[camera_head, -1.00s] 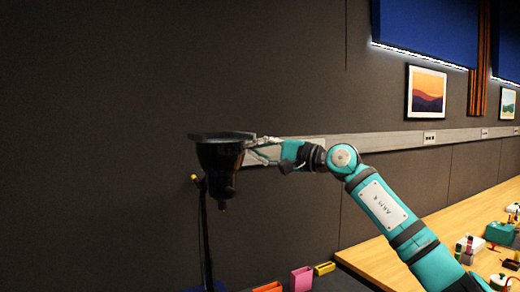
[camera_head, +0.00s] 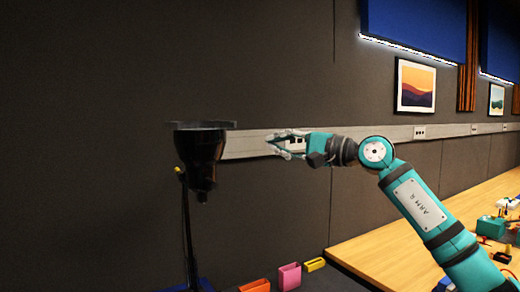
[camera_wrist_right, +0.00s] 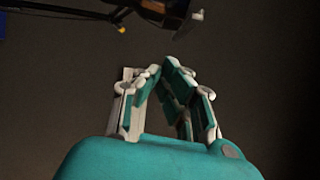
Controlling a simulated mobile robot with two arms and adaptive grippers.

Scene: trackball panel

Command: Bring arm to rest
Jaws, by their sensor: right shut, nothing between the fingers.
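My right arm (camera_head: 420,208) comes in from the lower right in the head view, teal with grey joints. It bends at the elbow and reaches left. My right gripper (camera_head: 272,143) is shut and empty, in the air to the right of a black device on a stand (camera_head: 200,155), with a gap between them. In the wrist view the gripper fingers (camera_wrist_right: 160,72) meet at their tips with nothing between them. The black device's lower stand and yellow knob (camera_wrist_right: 122,29) show at the top of that view. My left gripper is not in view.
A wooden bench (camera_head: 385,245) with several small items, among them a teal box (camera_head: 490,226), runs along the right. Pink (camera_head: 289,276) and yellow (camera_head: 314,264) bins stand low near its left end. A grey rail (camera_head: 390,134) runs along the dark wall behind the arm.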

